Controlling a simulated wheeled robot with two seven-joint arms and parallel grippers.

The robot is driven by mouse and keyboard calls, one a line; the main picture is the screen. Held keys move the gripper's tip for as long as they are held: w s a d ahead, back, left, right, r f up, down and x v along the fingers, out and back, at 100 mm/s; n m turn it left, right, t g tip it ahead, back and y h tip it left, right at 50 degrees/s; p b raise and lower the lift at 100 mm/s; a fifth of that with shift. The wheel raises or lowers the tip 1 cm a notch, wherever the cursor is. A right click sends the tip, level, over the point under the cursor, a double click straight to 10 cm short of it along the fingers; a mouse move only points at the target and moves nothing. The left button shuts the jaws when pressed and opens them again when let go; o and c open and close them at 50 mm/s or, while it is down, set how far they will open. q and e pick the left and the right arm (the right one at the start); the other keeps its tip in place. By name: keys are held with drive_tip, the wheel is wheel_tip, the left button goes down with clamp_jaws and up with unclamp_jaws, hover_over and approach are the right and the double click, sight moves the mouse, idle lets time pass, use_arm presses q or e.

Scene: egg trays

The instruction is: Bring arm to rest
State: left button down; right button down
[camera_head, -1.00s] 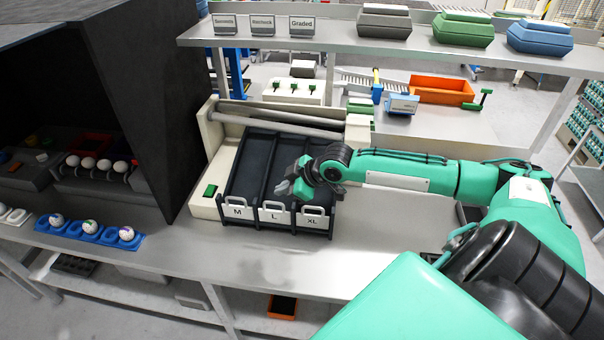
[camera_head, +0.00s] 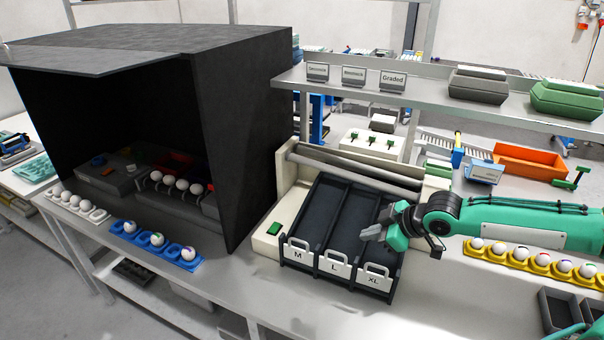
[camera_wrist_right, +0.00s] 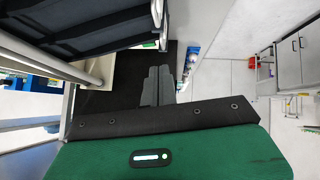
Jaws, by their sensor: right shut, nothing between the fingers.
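My right arm comes in from the right in the head view. Its gripper (camera_head: 372,234) is over the right-hand lane of the dark sorting tray (camera_head: 318,219), near the XL label. In the right wrist view the gripper's grey fingers (camera_wrist_right: 158,84) lie together, with nothing between them. The tray has three lanes with front labels M, L and XL, and the lanes I can see look empty. My left gripper is not in view.
A dark hood (camera_head: 222,140) stands left of the tray, with several eggs inside. A blue egg tray (camera_head: 150,247) and a white one (camera_head: 75,207) are on the bench's left. A yellow egg tray (camera_head: 520,262) is under my right arm. A shelf (camera_head: 420,88) runs above the back.

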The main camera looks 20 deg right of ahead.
drive_tip(key=s+a+f+g, duration=0.2)
drive_tip(key=s+a+f, duration=0.9)
drive_tip(key=a+f, duration=0.35)
drive_tip(key=s+a+f+m+g+h, duration=0.1)
drive_tip(key=s+a+m+h, duration=0.1)
drive_tip(key=s+m, duration=0.3)
drive_tip(key=s+a+f+m+g+h, duration=0.1)
drive_tip(key=s+f+m+h, duration=0.1)
drive_tip(key=s, duration=0.6)
wheel_tip(320, 180, down, 32)
drive_tip(key=s+g, duration=0.1)
drive_tip(key=g, duration=0.1)
drive_tip(key=s+d+f+g, duration=0.1)
drive_tip(key=s+d+f, duration=0.2)
drive_tip(key=s+f, duration=1.6)
drive_tip(key=shift+d+b, duration=0.15)
drive_tip(key=shift+b, duration=0.3)
